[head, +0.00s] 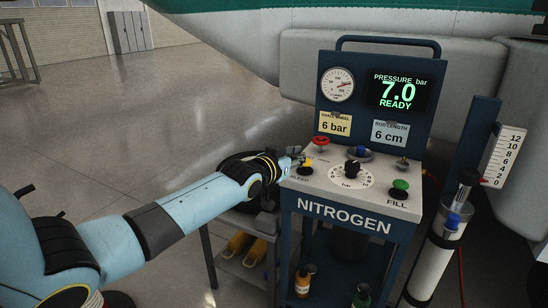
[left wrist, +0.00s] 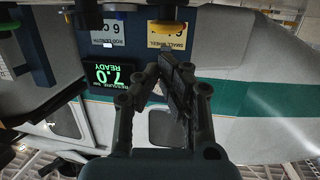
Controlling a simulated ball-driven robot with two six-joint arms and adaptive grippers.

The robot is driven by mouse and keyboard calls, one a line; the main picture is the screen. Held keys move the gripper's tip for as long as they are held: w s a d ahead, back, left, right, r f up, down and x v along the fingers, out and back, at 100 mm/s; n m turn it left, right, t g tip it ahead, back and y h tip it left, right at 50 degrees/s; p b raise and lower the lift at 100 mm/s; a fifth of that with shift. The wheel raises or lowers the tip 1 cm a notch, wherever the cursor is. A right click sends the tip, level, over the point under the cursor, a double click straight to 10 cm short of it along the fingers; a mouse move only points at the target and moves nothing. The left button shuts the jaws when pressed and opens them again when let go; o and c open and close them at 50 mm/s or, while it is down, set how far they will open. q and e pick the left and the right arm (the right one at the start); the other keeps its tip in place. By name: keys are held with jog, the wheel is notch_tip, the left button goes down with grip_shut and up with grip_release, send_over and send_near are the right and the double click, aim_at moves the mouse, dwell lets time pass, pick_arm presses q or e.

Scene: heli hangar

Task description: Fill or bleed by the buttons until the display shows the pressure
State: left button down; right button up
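The dark blue nitrogen cart (head: 345,211) carries a display (head: 398,93) reading "PRESSURE bar 7.0 READY". The display also shows upside down in the left wrist view (left wrist: 113,76). A yellow card (head: 334,124) reads 6 bar, its small top line seemingly "SMALL WHEEL". A green FILL button (head: 400,185) is at the panel's right front. A yellow button (head: 308,161) is at the left, its bleed label partly hidden. My left gripper (head: 299,157) is right beside the yellow button; contact cannot be told. Its fingertips (left wrist: 162,62) come together with nothing visible between them. My right gripper is out of view.
The panel also holds a dial knob (head: 351,169), a red valve (head: 322,142), a blue knob (head: 360,151) and a gauge (head: 338,84). A grey card (head: 390,133) reads 6 cm. A strut with a scale (head: 503,157) stands at the right. Open floor lies left.

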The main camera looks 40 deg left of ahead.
pick_arm(q)
jog(key=s+r, duration=0.1)
jog(key=s, duration=0.8)
jog(key=shift+s+d+r, duration=0.3)
jog(key=shift+d, duration=0.15)
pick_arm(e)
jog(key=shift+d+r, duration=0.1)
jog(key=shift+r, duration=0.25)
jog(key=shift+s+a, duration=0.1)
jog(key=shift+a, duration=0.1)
